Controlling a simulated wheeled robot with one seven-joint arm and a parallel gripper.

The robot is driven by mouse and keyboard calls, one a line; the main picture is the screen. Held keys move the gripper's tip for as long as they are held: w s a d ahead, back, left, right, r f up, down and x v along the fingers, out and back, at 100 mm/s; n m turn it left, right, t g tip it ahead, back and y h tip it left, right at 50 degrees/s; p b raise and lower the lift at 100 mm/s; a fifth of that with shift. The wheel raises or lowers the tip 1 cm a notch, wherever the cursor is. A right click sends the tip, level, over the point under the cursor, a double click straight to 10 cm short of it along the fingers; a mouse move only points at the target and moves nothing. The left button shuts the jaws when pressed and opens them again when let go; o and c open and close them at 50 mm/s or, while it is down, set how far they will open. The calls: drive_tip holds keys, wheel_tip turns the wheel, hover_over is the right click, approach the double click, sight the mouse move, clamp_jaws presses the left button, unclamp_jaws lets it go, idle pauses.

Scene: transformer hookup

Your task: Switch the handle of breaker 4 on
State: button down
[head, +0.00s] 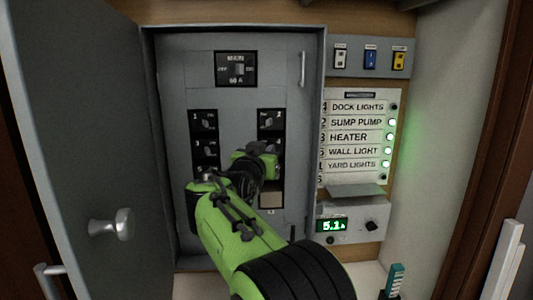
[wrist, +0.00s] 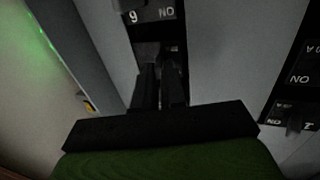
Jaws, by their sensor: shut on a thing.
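Breaker 4 (wrist: 174,48) is in the right-hand column of the grey panel, mostly hidden behind my gripper in the head view. The wrist view is upside down, with the label of breaker 6 (wrist: 152,14) beyond my fingertips. My gripper (head: 268,148) reaches the panel at breaker 4; in the wrist view its black fingers (wrist: 161,72) are close together, shut on the breaker's handle. The handle is largely hidden between them, so its position cannot be told. On the label board, the dock lights lamp (head: 394,107), numbered 4, is dark.
The open panel door (head: 85,150) stands at the left. The main breaker (head: 236,69) is above; breaker 2 (head: 270,121) is just above my gripper and breaker 1 (head: 204,121) is to the left. Several other lamps glow green. A meter (head: 333,225) reads about 5.1.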

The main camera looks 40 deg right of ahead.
drive_tip(key=c, duration=1.2)
unclamp_jaws()
drive_tip(key=v, duration=0.7)
drive_tip(key=shift+a+b, duration=0.2)
drive_tip(key=shift+b, duration=0.2)
drive_tip(key=shift+s, duration=0.1)
